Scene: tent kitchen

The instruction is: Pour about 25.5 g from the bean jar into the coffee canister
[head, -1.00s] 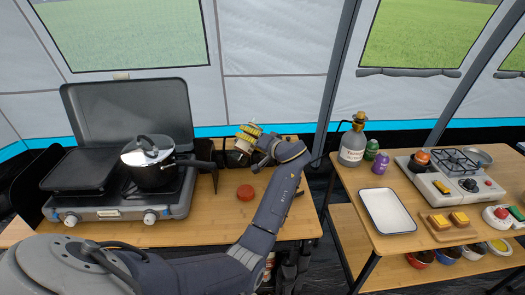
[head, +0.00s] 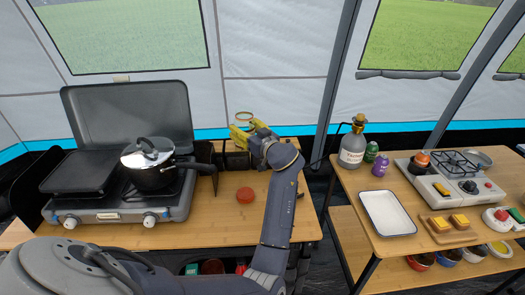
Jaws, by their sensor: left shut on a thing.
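My left gripper (head: 242,132) has yellow fingers and is at the back of the left wooden table, above dark objects there. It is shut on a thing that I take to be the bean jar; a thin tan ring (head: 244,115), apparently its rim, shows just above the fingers. The jar looks about upright, its body mostly hidden by the fingers, and its contents cannot be made out. I cannot pick out the coffee canister for certain among the dark shapes below the gripper. My right gripper is not in view.
A round red lid-like object (head: 245,194) lies on the left table (head: 217,226). A camp stove (head: 180,203) with a lidded pot (head: 150,172) stands at left. The right table (head: 354,182) holds a grey bottle (head: 352,152), a white tray (head: 388,213) and a burner (head: 455,185).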

